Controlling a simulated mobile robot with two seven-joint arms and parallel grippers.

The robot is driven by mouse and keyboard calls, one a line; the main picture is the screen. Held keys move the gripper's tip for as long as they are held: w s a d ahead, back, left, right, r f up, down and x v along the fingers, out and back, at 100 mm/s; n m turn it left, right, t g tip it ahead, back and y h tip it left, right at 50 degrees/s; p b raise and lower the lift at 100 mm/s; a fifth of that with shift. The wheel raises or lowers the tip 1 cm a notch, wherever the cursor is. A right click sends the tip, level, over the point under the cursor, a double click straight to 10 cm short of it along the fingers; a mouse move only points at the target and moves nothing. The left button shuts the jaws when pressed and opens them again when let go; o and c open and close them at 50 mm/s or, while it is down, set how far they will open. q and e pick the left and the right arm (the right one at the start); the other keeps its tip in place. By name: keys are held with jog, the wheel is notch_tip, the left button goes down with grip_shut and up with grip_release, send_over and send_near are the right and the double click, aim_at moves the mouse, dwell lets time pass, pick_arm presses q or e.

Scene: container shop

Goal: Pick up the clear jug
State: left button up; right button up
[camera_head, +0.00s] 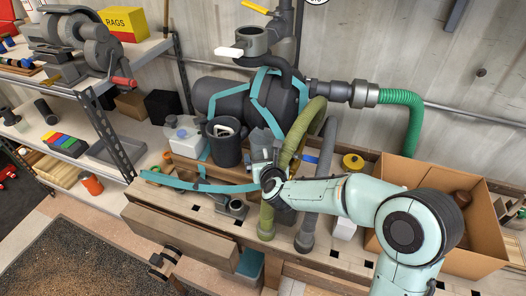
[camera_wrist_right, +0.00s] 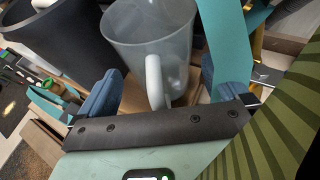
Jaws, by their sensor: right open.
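The clear jug (camera_wrist_right: 150,45) is grey and see-through, with a pale handle (camera_wrist_right: 155,82) facing my right gripper (camera_wrist_right: 160,80) in the right wrist view. The gripper's two blue finger pads are open, one on each side of the handle, with gaps visible on both sides. The jug's lower part is partly hidden by its handle and the gripper. In the head view the jug (camera_head: 262,143) is small, just beyond the right gripper (camera_head: 262,163), over the workbench. My left gripper does not show in either view.
A dark bin (camera_head: 224,152) stands just left of the jug. Green hoses (camera_head: 304,128) rise close to the right of it. A teal strap (camera_head: 190,184) runs along the bench front. An open cardboard box (camera_head: 485,225) is at the right, behind my arm.

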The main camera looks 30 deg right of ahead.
jog(key=shift+w+d+f, duration=0.15)
jog(key=shift+w+f, duration=0.1)
jog(key=shift+w, duration=0.25)
jog(key=shift+s, duration=0.1)
jog(key=c, duration=1)
jog(key=shift+c, duration=0.5)
jog(key=shift+r, duration=0.15)
